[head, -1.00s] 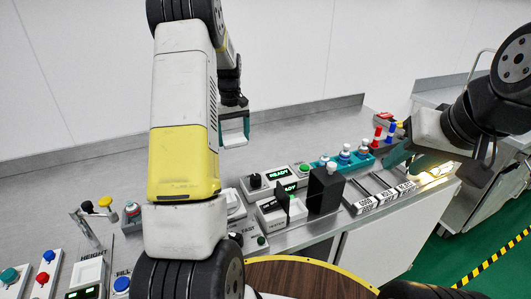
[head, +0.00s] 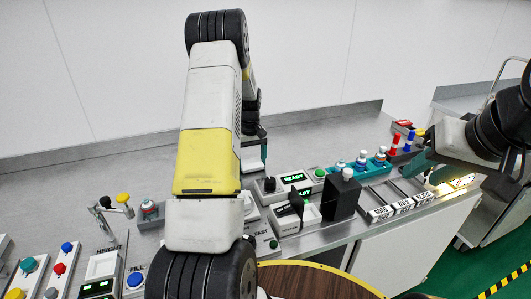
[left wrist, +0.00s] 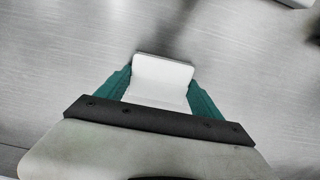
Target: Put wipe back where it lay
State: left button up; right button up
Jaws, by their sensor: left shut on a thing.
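My left gripper (head: 254,157) is over the bench behind the row of devices, partly hidden by my own arm. In the left wrist view its teal fingers (left wrist: 160,92) are shut on a white wipe (left wrist: 163,72), which sticks out past the fingertips. Grey metal bench surface lies beneath it; I cannot tell whether the wipe touches it. In the head view the wipe is not clearly seen. My right gripper (head: 428,168) is at the right end of the bench, and its jaws are not clear.
The bench (head: 320,140) is bare along its back. A READY display box (head: 294,178), a black block (head: 342,198), a teal rack (head: 372,168) with bottles and labelled trays (head: 400,207) stand to the right.

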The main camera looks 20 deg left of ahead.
pick_arm(q)
jog(key=o, duration=1.3)
jog(key=shift+f, duration=0.1)
notch_tip(320, 180, up, 12)
notch_tip(320, 180, up, 8)
jog(key=m+t, duration=0.1)
send_over(251, 162)
jog(key=s+d, duration=0.4)
jog(key=s+d+r+m+t+h, duration=0.1)
jog(key=s+d+r+m, duration=0.15)
jog(key=s, duration=0.35)
jog(key=s+d+r+m+t, duration=0.1)
jog(key=s+d+r, duration=0.3)
jog(key=s, duration=0.1)
jog(key=s+d+r+m+t+h, duration=0.1)
jog(key=s+d+r+t, duration=0.15)
jog(key=s, duration=0.35)
jog(key=s+d, duration=0.1)
jog(key=s, duration=0.2)
jog(key=s+d+m, duration=0.1)
jog(key=s, duration=0.2)
jog(key=s+d+m, duration=0.1)
jog(key=s, duration=0.2)
jog(key=shift+s+d+f+m+t, duration=0.25)
jog(key=shift+s+d+f+t, duration=0.05)
jog(key=shift+f+t, duration=0.05)
